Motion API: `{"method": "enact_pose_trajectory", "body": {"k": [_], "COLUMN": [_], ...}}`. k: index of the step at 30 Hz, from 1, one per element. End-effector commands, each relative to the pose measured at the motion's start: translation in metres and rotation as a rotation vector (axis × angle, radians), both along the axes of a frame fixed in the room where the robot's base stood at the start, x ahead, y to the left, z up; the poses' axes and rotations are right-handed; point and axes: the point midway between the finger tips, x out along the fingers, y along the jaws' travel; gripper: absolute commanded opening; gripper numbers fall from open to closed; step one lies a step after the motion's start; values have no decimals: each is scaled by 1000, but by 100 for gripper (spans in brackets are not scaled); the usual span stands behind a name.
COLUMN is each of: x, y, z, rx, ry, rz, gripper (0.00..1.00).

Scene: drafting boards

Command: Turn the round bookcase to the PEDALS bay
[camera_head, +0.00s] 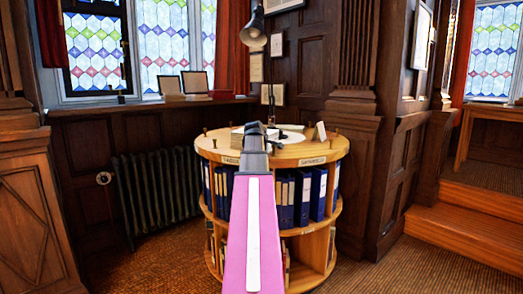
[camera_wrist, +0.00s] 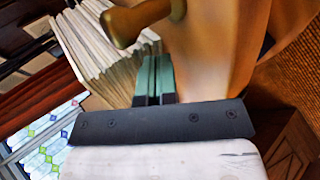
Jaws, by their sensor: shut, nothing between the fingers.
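The round wooden bookcase (camera_head: 316,151) stands in the middle of the head view, with a small label on each visible bay of its top rim. The label lettering is too small for me to read surely. Blue and pale binders (camera_head: 304,196) fill the upper tier. Short pegs stand around the top edge. My gripper (camera_wrist: 153,62) is shut and empty in the wrist view, close to a rounded wooden peg (camera_wrist: 138,22); I cannot tell whether they touch. In the head view my pink arm covers the bookcase's front middle and hides the fingertips.
Papers or a book and a small upright card (camera_head: 320,131) sit on the bookcase top. A black lamp (camera_head: 254,30) hangs above it. A radiator (camera_head: 160,190) stands at left, a panelled pillar close at right, and wooden steps (camera_head: 465,235) farther right. Some carpet in front is clear.

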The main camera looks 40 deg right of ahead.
Motion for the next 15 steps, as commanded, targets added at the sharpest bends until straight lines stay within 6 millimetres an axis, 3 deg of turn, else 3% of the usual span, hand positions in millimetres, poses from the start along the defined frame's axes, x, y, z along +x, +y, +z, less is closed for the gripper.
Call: {"method": "enact_pose_trajectory", "body": {"k": [15], "x": [-27], "y": [-31], "z": [0], "rx": [-1], "ry": [1], "rz": [40], "gripper": [0]}}
